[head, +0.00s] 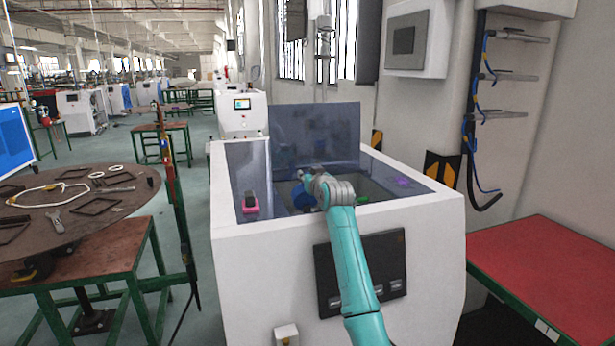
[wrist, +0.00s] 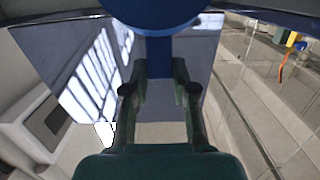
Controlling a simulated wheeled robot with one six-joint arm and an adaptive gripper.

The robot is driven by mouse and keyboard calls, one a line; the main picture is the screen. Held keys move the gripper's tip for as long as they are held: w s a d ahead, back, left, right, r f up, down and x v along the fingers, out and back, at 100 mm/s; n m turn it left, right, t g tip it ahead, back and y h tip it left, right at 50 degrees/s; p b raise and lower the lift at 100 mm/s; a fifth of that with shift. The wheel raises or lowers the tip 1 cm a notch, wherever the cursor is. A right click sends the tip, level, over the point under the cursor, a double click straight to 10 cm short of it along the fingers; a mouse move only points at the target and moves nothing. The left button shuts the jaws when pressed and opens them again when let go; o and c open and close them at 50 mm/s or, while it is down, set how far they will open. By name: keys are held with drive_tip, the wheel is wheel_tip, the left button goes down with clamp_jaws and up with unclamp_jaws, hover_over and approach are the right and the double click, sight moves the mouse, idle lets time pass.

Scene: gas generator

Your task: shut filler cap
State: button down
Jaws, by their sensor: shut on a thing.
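The filler cap appears to be the blue round part at the top edge of the wrist view (wrist: 152,12); a narrow blue piece runs down from it between the fingers. In the head view a blue part (head: 304,198) shows inside the machine, partly hidden by my arm. My gripper (wrist: 160,75) is closed on the blue piece, with one dark finger on each side. In the head view its fingers are hidden behind my wrist. I cannot tell whether the cap is seated; the filler opening is hidden.
The white generator housing (head: 285,245) surrounds the work area. A dark translucent panel (head: 315,130) stands upright at its back. A pink and black item (head: 250,205), a green part (head: 362,197) and a purple part (head: 402,181) sit around the top. A red table (head: 555,265) stands right.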

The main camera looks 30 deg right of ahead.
drive_tip(key=c, duration=0.9)
unclamp_jaws()
drive_tip(key=shift+f, duration=0.6)
drive_tip(key=shift+r, duration=5.2)
